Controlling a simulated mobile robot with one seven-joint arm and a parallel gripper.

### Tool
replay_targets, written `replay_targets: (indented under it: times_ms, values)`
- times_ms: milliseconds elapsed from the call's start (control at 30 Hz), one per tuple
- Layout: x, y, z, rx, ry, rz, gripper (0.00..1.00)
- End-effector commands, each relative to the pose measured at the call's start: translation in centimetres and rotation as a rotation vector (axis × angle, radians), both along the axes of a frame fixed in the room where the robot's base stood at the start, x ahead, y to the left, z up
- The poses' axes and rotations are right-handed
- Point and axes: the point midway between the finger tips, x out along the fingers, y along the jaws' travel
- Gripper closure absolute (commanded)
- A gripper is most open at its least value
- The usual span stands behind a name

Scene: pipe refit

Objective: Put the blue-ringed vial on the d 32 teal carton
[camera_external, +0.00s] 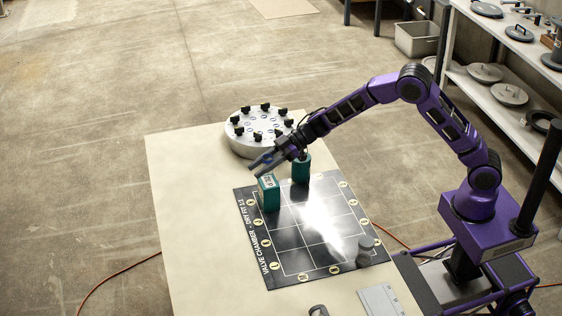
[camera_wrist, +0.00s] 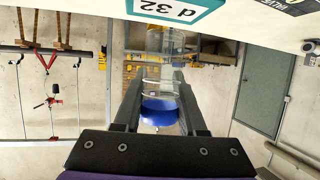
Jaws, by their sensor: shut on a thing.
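My gripper (camera_external: 271,160) is shut on the blue-ringed vial (camera_wrist: 158,111), a clear glass vial with a wide blue band, held between the two fingers in the wrist view. In the external view the vial (camera_external: 262,160) shows only as a small bluish shape at the fingertips. A teal carton with a white label (camera_external: 268,194) stands on the black mat, just below the gripper in the picture. The d 32 teal carton (camera_wrist: 207,5) shows its label at the top edge of the wrist view, beyond the fingertips. Whether vial and carton touch cannot be told.
A second teal carton (camera_external: 302,170) stands right of the gripper, partly behind it. A round white rack (camera_external: 258,139) with black knobs stands behind. The black gridded mat (camera_external: 290,262) has a grey cylinder (camera_external: 365,250) at its right. The table's left side (camera_external: 190,220) is clear.

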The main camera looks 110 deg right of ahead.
Motion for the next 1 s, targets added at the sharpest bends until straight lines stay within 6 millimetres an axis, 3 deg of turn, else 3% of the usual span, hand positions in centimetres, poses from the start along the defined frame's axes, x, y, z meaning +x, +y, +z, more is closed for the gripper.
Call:
replay_targets:
  times_ms: [100, 467, 500, 667, 1000]
  values:
    - [0.01, 0.01, -1.67, 0.001, 0.000, 0.001, 1.00]
    - [0.01, 0.00, -1.92, 0.001, -0.001, 0.000, 1.00]
    - [0.02, 0.01, -1.97, 0.001, -0.001, 0.000, 0.58]
    - [0.02, 0.01, -1.91, 0.000, -0.001, 0.000, 0.30]
    - [0.03, 0.00, -1.57, -0.001, -0.001, -0.001, 0.30]
